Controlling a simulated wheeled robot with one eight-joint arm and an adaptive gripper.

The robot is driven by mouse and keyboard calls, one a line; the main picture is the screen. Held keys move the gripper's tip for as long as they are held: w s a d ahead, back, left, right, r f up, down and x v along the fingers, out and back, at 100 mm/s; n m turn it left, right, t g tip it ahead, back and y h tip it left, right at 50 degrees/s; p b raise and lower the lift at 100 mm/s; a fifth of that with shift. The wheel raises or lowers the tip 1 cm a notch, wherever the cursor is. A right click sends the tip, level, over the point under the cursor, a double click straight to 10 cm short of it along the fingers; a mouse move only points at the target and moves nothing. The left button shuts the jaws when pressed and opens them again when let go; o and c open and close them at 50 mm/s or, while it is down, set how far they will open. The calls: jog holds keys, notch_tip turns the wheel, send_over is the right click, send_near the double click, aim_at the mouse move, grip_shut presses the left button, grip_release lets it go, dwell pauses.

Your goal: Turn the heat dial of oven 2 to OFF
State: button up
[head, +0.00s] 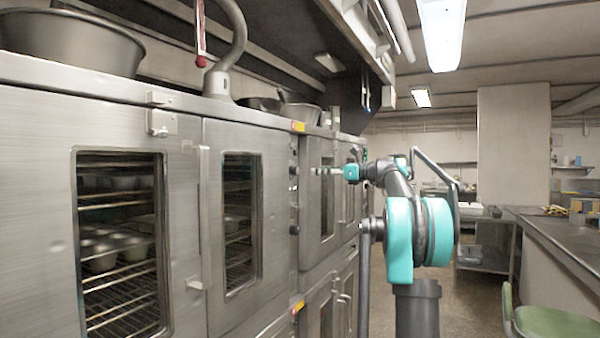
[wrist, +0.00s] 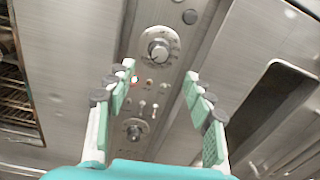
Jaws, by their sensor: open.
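In the wrist view a narrow metal control panel (wrist: 147,100) runs between oven fronts. An upper round dial (wrist: 158,48) with a pale knob and marked scale ring lies just beyond my fingertips. A lower dial (wrist: 133,132) sits between the finger bases in the picture. The dial markings are too small to read, and I cannot tell which dial is oven 2's heat dial. My gripper (wrist: 159,70) is open, its green-padded fingers either side of the panel, holding nothing. In the head view my gripper (head: 322,171) reaches left toward the oven fronts, where the panel (head: 294,200) shows edge-on.
Large steel ovens with windowed doors (head: 120,240) line the left. A metal bowl (head: 70,40) stands on top. A counter (head: 560,240) and green chair (head: 550,322) are at right.

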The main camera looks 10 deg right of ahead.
aim_at(298, 170)
jog(key=x, duration=0.9)
jog(key=shift+w+a, duration=0.25)
jog(key=shift+a, duration=0.1)
jog(key=c, duration=1.2)
jog(key=shift+o, duration=0.2)
